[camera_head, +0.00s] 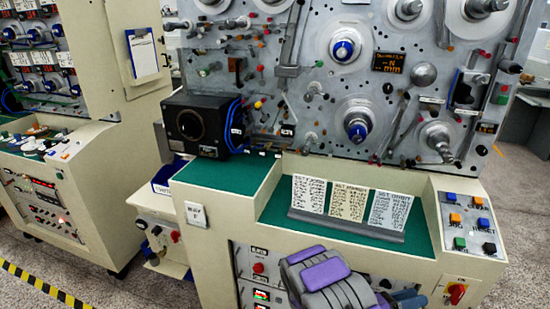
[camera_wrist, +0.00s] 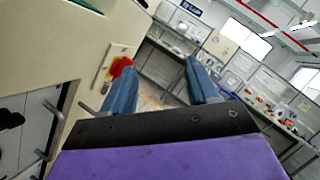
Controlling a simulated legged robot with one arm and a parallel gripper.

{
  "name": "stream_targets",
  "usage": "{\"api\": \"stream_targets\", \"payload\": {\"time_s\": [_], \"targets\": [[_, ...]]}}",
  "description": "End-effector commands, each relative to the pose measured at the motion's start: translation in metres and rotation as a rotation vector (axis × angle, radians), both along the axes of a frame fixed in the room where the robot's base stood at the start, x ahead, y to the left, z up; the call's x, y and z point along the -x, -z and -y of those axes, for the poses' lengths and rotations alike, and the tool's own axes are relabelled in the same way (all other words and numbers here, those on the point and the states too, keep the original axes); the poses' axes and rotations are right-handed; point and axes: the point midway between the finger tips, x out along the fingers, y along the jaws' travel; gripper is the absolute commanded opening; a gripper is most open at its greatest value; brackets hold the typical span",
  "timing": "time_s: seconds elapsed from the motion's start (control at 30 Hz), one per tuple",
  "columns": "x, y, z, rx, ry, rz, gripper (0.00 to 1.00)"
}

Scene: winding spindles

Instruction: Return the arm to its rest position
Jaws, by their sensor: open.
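My gripper (camera_wrist: 161,78) shows in the wrist view as two blue fingers standing well apart with nothing between them. In the head view, my purple and grey arm is folded low in front of the winding machine (camera_head: 228,215). The blue part of my gripper (camera_head: 408,299) shows at the bottom edge, partly cut off and hidden by the arm. The upper spindle (camera_head: 343,49) and lower spindle (camera_head: 357,130) have blue hubs and sit on the grey panel, well above my gripper.
A red rotary switch (camera_head: 457,292) is right of my gripper; it also shows beside the left finger in the wrist view (camera_wrist: 120,67). Three cards (camera_head: 348,201) stand on the green ledge. A button box (camera_head: 470,227) is at right. Another machine (camera_head: 90,180) stands left; floor lies between.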

Motion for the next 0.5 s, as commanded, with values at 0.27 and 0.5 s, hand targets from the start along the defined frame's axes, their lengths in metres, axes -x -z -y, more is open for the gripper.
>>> {"api": "stream_targets", "payload": {"time_s": [0.27, 0.5], "targets": [[0.059, -0.079, 0.012, -0.061, 0.228, 0.324, 0.59], [0.118, -0.119, 0.005, -0.135, 0.419, 0.599, 0.59]]}}
